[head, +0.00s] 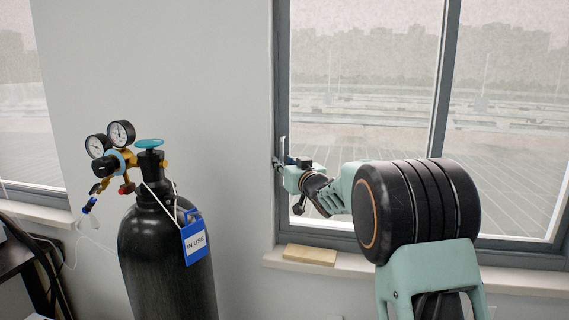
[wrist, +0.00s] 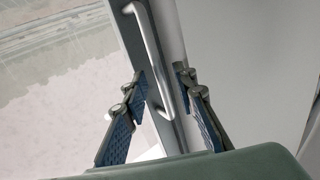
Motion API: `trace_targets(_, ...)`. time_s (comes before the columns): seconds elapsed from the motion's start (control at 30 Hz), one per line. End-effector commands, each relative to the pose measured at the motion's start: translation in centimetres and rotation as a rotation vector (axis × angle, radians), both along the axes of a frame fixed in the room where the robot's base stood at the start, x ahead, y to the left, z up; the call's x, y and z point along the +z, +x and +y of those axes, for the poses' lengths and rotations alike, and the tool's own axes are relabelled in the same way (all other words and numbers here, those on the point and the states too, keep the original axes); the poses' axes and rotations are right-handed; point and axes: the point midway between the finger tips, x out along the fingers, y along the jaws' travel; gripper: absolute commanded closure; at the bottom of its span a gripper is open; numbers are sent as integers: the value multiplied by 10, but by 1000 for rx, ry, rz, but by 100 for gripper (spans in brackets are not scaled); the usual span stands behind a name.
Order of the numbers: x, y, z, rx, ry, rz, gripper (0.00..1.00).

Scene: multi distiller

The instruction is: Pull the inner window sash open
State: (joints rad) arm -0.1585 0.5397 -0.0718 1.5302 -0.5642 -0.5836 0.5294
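The window sash has a dark grey frame (head: 283,70) around a large pane in the head view. Its frame also shows in the wrist view (wrist: 130,38). A slim upright metal handle (wrist: 150,42) is on the frame; it shows small at the frame's left side in the head view (head: 283,146). My gripper (wrist: 163,78) is open, with one finger on each side of the handle's lower part. In the head view my gripper (head: 286,165) is at the handle, partly hidden by my arm. I cannot tell whether either finger touches the handle.
A black gas cylinder (head: 165,260) with gauges and a blue tag (head: 195,240) stands left of the window. A pale yellow block (head: 309,255) lies on the sill (head: 350,268) below my arm. Bare wall (head: 200,90) lies between the windows.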

Motion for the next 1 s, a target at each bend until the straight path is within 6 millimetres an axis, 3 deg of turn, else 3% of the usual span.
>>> trace_targets(0.27, 0, 0, 0, 0, 0, 0, 100)
trace_targets(0.77, 1, -1, -6, -2, 0, 0, 100)
trace_targets(0.87, 1, -3, -19, -5, 1, 0, 100)
trace_targets(1.0, 1, -8, -51, -12, 0, 3, 100)
